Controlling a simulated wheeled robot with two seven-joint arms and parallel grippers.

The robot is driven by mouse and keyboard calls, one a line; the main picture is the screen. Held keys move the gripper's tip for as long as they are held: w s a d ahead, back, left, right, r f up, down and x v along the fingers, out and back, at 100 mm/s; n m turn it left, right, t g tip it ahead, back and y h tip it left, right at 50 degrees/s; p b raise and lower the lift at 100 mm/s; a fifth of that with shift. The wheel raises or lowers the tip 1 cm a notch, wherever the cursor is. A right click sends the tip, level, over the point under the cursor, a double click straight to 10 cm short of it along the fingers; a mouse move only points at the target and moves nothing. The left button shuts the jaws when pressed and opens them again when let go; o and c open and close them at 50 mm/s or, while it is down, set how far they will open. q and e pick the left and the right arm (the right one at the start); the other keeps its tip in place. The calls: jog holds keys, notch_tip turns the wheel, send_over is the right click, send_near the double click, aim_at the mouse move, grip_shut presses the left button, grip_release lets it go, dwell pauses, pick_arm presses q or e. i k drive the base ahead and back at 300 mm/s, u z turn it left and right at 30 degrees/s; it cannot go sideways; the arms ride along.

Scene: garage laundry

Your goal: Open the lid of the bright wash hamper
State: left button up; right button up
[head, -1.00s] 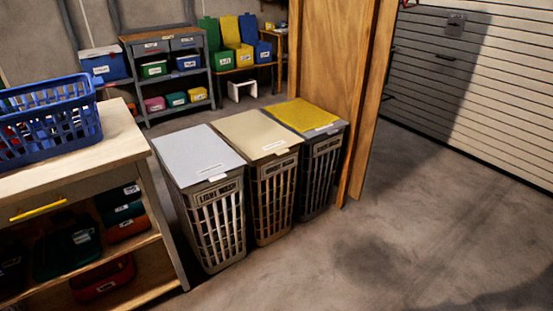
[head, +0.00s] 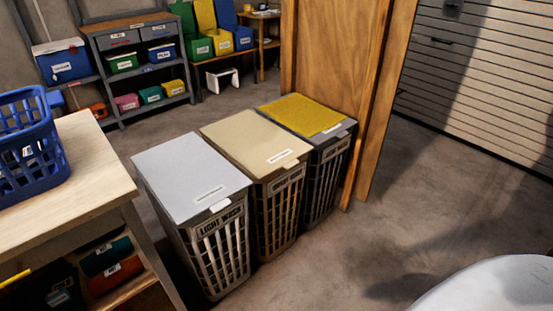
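Three slatted hampers stand in a row, all with lids shut. The nearest has a pale grey lid (head: 190,176) and a front marked "LIGHT WASH" (head: 222,255). The middle one has a beige lid (head: 255,138). The farthest has a bright yellow lid (head: 305,115) and a dark grey body (head: 322,190); the wording on its front is too small to read. Each lid has a small tab at its front edge. Neither of my grippers is in view.
A wooden post or panel (head: 335,75) stands close behind the yellow-lidded hamper. A workbench (head: 80,165) with a blue basket (head: 28,150) is at the left. Shelves (head: 150,103) stand at the back. The floor (head: 340,260) in front of the hampers is open.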

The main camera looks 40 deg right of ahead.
aim_at(260, 146)
jog(key=z, duration=0.5)
jog(key=i, duration=0.8)
jog(key=z, duration=0.55)
jog(key=i, duration=0.45)
